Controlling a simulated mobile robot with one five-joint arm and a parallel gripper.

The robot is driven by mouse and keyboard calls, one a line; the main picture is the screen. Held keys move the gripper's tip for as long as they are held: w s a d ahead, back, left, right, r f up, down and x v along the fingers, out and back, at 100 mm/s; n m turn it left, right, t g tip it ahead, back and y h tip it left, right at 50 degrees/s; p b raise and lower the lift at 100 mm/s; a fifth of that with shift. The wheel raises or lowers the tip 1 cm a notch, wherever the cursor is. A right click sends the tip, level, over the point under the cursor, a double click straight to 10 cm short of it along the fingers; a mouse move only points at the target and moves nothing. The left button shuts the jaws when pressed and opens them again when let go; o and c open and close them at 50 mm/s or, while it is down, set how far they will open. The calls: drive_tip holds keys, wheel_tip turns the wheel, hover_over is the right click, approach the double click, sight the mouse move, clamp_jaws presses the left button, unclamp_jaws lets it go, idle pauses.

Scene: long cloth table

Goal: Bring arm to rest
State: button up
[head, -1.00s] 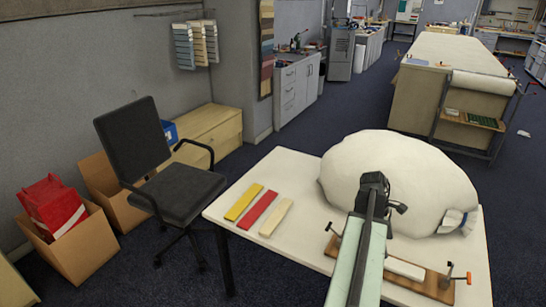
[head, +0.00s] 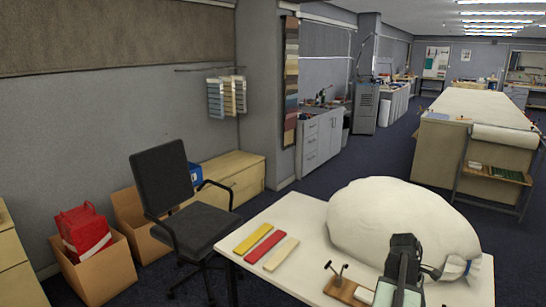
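My arm rises from the bottom edge of the head view, right of centre, as a pale green link (head: 398,295) topped by a dark block (head: 402,260). A small dark part sticks out to its right. I cannot make out any fingers there, nor whether anything is held. The dark block overlaps the lower front of a big white rounded bundle (head: 395,215) on the white table (head: 290,225); I cannot tell whether they touch.
Yellow (head: 252,233), red (head: 263,244) and cream (head: 281,254) strips lie on the table's left part. A wooden board with a clamp (head: 342,284) is partly behind my arm. A black chair (head: 185,205) and boxes (head: 100,270) stand left. A long worktable (head: 470,140) stands behind.

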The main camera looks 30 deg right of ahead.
drive_tip(key=w+a+r+n+t+h+p, duration=0.1)
drive_tip(key=w+a+n, duration=0.2)
drive_tip(key=w+a, duration=0.9)
drive_tip(key=w+a+r+n+t+p, duration=0.1)
drive_tip(key=w+a+n+p, duration=0.15)
drive_tip(key=w+a, duration=0.95)
drive_tip(key=w+a+m+y, duration=0.1)
drive_tip(key=w+a+m, duration=0.1)
drive_tip(key=a, duration=0.8)
drive_tip(key=w+a+m+t+p, duration=0.1)
drive_tip(key=w+a+m, duration=0.2)
drive_tip(key=a, duration=0.8)
drive_tip(key=w+a+r+m+t+y, duration=0.1)
drive_tip(key=a+m, duration=0.4)
drive_tip(key=a, duration=0.6)
drive_tip(key=shift+w+y, duration=0.3)
drive_tip(key=shift+w, duration=0.5)
